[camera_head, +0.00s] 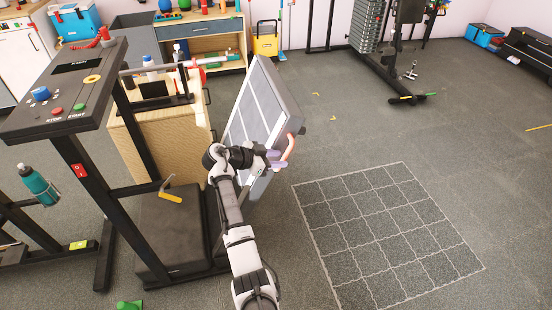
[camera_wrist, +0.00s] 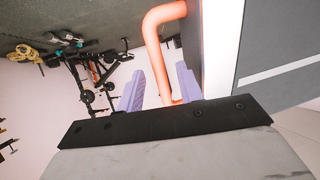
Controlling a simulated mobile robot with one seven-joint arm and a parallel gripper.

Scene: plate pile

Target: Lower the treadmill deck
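The treadmill deck (camera_head: 262,108) is folded up, standing steeply tilted beside the treadmill's black frame. It is a grey panel with pale stripes. It also fills the right side of the wrist view (camera_wrist: 285,70). An orange-red bar handle (camera_head: 290,148) is fixed to its right edge. My gripper (camera_head: 276,158) is at this handle, with its purple fingers pointing to it. In the wrist view the handle (camera_wrist: 158,50) runs between the two spread fingers (camera_wrist: 158,88). The right finger is close to it; I cannot tell whether it touches.
The treadmill console (camera_head: 65,85) with buttons stands at the left, above a black base (camera_head: 172,230). A white-lined floor grid (camera_head: 390,235) lies clear at the right. A weight machine (camera_head: 375,45) and a yellow bucket (camera_head: 266,42) stand farther back. A green object (camera_head: 129,304) lies near the base.

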